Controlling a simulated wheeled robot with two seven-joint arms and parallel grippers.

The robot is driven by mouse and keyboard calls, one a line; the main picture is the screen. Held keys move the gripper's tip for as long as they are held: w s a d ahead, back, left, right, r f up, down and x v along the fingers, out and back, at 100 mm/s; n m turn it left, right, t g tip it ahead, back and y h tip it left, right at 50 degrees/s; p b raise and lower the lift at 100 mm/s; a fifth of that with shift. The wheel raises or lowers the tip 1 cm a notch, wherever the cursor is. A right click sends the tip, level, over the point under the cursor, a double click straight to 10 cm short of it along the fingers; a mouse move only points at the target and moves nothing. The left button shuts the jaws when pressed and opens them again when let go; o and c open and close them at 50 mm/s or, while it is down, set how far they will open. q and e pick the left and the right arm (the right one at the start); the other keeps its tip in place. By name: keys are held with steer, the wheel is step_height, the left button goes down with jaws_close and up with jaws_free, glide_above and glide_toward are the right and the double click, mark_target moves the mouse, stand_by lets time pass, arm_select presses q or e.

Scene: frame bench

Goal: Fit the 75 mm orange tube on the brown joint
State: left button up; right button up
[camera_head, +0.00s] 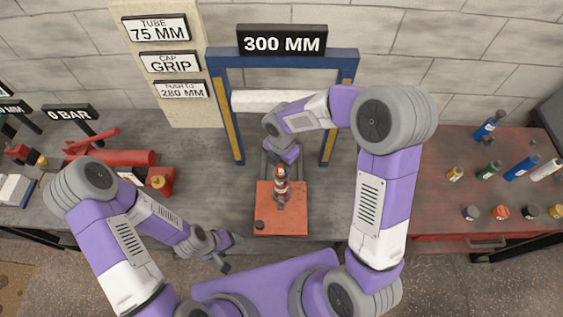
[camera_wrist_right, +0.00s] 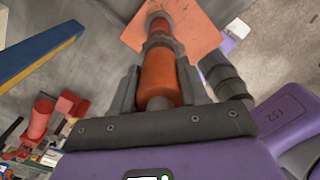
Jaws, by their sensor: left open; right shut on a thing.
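My right gripper (camera_wrist_right: 158,68) is shut on the orange tube (camera_wrist_right: 158,80), with one finger on each side of it. In the head view this gripper (camera_head: 281,160) points down over the red-orange base plate (camera_head: 292,222). The brown joint (camera_wrist_right: 161,40) is in line with the tube's far end, above the plate; a stack of parts (camera_head: 281,186) stands on the plate in the head view. I cannot tell whether tube and joint touch or overlap. My left gripper (camera_head: 229,254) is open and empty, low and left of the plate.
A blue frame (camera_head: 350,68) with a 300 MM sign (camera_head: 282,40) stands behind the plate. A white bar (camera_head: 262,100) crosses it. Red equipment (camera_head: 122,158) lies left. Several coloured tubes and caps stand on the red right table (camera_head: 445,195).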

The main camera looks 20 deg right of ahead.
steer(key=shift+f+b, duration=0.35)
steer(key=shift+f, duration=0.2)
steer(key=o, duration=1.4)
steer(key=shift+c, duration=0.2)
steer(key=shift+r+p, duration=0.45)
steer(key=shift+r, duration=3.35)
